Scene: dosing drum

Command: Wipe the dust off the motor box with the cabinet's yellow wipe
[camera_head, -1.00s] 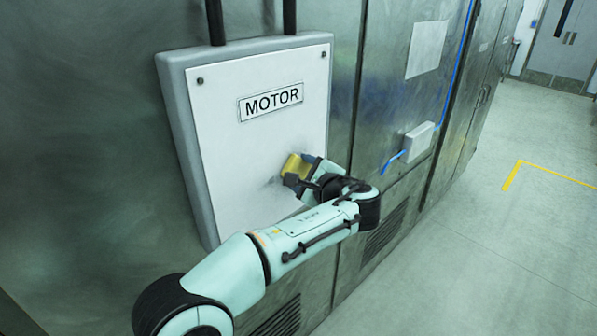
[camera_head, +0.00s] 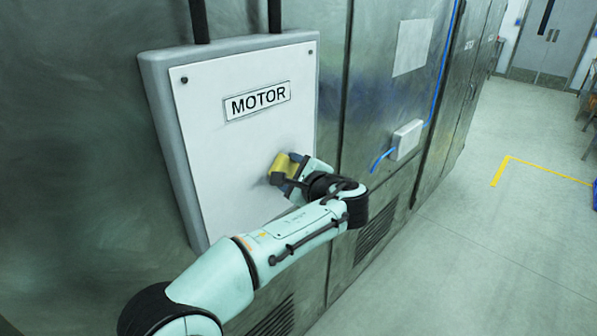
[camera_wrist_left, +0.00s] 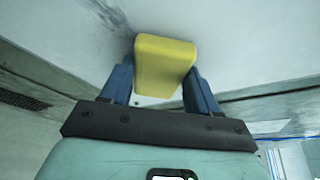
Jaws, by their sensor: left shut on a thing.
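The motor box (camera_head: 240,150) is a grey wall box with a white front plate and a MOTOR label, mounted on the metal cabinet. My left gripper (camera_head: 285,176) is at the lower right part of the plate, shut on the yellow wipe (camera_head: 280,164). In the left wrist view the yellow wipe (camera_wrist_left: 164,62) sits between the blue fingers, against or very close to the white plate. A dark smudge of dust (camera_wrist_left: 108,18) shows on the plate beside the wipe in that view. My right gripper is not in view.
Two dark conduits (camera_head: 199,20) run up from the box top. To the right are a small white box (camera_head: 406,140) with a blue cable and a vent grille (camera_head: 377,228) on the cabinet. The floor (camera_head: 480,240) at right is open, with a yellow line.

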